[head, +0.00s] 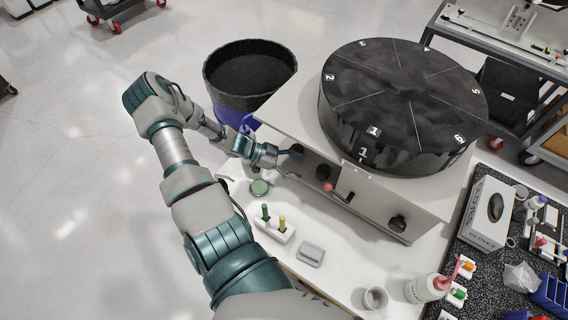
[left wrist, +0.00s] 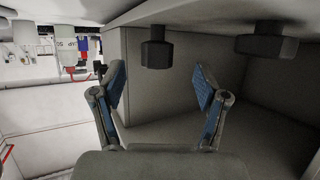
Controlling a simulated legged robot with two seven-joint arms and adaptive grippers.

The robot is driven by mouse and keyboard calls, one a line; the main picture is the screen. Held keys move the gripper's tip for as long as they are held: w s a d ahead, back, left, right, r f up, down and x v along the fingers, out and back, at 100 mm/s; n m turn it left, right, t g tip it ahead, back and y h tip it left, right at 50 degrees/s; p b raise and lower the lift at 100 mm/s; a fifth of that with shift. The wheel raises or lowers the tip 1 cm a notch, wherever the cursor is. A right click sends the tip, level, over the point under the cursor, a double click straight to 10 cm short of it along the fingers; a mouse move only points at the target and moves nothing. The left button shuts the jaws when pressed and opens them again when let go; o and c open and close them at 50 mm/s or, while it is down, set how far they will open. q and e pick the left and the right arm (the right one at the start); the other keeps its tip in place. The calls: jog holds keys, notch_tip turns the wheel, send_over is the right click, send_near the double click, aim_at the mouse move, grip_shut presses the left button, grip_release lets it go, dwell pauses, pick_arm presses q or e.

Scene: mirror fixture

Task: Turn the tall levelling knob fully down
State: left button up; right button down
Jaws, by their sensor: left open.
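The mirror fixture's panel (head: 365,200) sits below the black numbered drum. Near its left end are two dark knobs, one at the far left (head: 296,150) and one a little right of it (head: 323,172). In the left wrist view, one dark knob (left wrist: 157,50) projects at the upper middle and another, wider one (left wrist: 266,46) at the upper right. I cannot tell surely which is the tall one. My left gripper (head: 287,162) is at the panel's left end. Its blue-padded fingers (left wrist: 158,78) are open and empty, with the middle knob ahead between them, apparently untouched. My right gripper is not in view.
A red-tipped lever (head: 328,187) and another dark knob (head: 397,223) are farther right. A small holder (head: 273,229), a grey block (head: 311,254) and a round green-topped tin (head: 259,188) lie on the white table in front.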

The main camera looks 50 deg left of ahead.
pick_arm(q)
jog(key=shift+s+a, duration=1.35)
jog(key=shift+r, duration=0.15)
